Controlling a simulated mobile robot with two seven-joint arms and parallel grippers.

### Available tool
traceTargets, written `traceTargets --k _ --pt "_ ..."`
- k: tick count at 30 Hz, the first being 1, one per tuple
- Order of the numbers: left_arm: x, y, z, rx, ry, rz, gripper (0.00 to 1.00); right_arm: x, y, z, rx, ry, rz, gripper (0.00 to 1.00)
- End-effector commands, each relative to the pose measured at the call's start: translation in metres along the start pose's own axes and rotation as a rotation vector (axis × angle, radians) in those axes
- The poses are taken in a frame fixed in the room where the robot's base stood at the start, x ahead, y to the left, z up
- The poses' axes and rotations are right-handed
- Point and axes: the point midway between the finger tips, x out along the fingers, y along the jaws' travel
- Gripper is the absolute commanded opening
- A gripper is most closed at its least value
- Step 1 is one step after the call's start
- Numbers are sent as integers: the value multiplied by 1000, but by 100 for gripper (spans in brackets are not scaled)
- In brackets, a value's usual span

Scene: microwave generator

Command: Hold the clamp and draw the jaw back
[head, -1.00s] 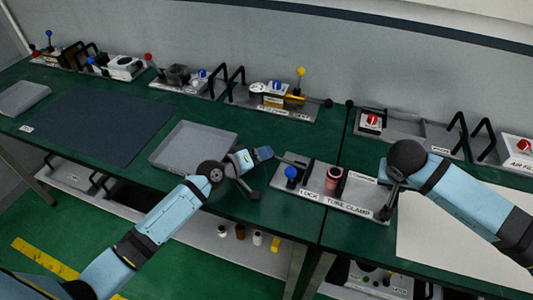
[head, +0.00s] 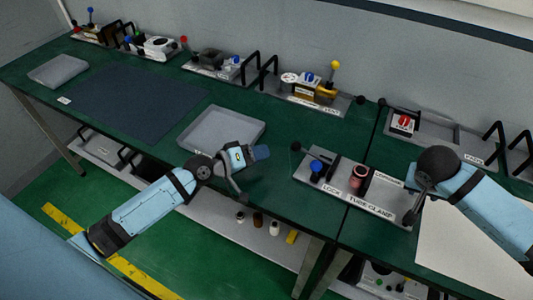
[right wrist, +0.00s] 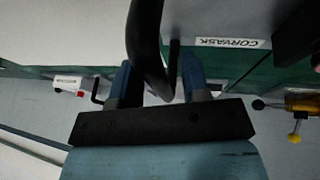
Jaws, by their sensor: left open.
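The tube clamp (head: 346,192) is a grey fixture labelled "LOCK" and "TUBE CLAMP" at the bench's front edge in the head view. My left gripper (head: 253,175) is open and empty, left of the clamp and apart from the ball. My right arm reaches the clamp's right end, where its wrist hides the fingers. In the right wrist view, a dark curved bar (right wrist: 147,45) passes between my right gripper's fingers (right wrist: 158,80); their grip is unclear.
A grey tray (head: 222,130) lies behind my left gripper, with a dark mat (head: 140,98) further left. Other fixtures with black handles line the back, including one with a yellow ball (head: 335,65). A white sheet (head: 470,240) lies below my right arm. Small bottles stand on the lower shelf.

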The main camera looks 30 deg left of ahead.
Motion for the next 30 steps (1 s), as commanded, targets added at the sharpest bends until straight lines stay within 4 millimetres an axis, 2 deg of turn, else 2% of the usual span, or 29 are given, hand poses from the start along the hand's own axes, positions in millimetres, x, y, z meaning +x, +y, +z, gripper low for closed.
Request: traceTargets --k 11,14,24,30 --pt "0 0 0 0 0 0 43 -8 -1 -2 0 5 -4 47" --pt "0 0 0 0 0 0 43 -21 0 -3 0 7 -3 47" --pt "0 0 0 0 0 0 43 -91 0 -2 -1 7 -3 47" --pt "0 0 0 0 0 0 43 -116 0 -1 -1 3 -2 47"
